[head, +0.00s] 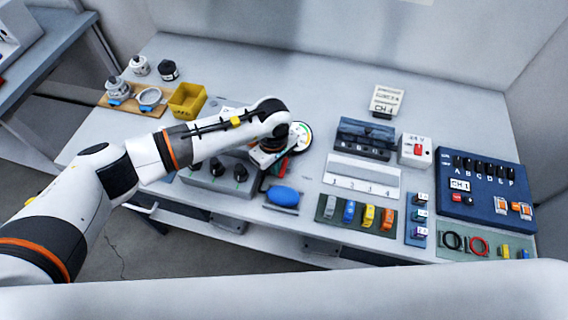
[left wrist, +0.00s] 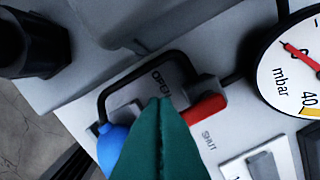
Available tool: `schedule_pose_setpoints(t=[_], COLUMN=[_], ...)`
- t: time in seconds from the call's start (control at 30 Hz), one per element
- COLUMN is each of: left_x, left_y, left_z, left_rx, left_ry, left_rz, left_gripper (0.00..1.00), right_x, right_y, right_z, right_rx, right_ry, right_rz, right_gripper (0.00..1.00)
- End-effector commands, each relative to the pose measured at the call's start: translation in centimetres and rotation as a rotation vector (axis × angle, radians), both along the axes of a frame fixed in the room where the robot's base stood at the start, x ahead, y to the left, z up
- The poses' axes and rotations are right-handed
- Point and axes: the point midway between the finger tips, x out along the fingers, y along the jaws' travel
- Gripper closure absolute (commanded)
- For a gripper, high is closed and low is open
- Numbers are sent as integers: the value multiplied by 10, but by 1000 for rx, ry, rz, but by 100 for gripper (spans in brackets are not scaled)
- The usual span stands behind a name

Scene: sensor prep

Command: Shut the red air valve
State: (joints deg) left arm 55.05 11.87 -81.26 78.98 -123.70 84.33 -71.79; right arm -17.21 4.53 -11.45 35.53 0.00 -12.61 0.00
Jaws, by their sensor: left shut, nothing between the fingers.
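The red air valve handle (left wrist: 207,108) shows in the left wrist view, between the printed words OPEN and SHUT on a pale panel. One end of it is hidden behind my fingertips, so I cannot tell its exact setting. My left gripper (left wrist: 162,104) has its green fingers shut together, with nothing between them. The fingertips appear right beside the handle; I cannot tell whether they touch it. In the head view a small piece of red (head: 283,164) shows below my left wrist, and the fingers there are mostly hidden. My right gripper is in neither view.
A round mbar gauge (left wrist: 295,60) stands beside the valve. A blue bulb (head: 282,196) lies near the table's front edge. A grey box with black knobs (head: 205,178) is to the left. A yellow bin (head: 187,100) stands behind my arm. Switch panels fill the right side.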

Motion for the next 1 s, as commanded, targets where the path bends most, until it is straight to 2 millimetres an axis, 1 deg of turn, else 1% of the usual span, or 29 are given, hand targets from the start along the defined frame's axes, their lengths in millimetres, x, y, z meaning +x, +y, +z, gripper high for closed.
schedule_pose_setpoints(t=[0.3, 0.67, 1.0], left_x=[-6, -6, -10], left_y=[-8, -9, -17], left_z=[-1, 0, -1], left_rx=[-1, -1, -1], left_ry=[1, 1, -1], left_rz=[-2, -1, -3], left_gripper=[100, 100, 100], right_x=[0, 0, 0], right_y=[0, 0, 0], right_z=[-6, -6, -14], right_rx=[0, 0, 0], right_ry=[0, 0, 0], right_rz=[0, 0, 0], right_gripper=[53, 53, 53])
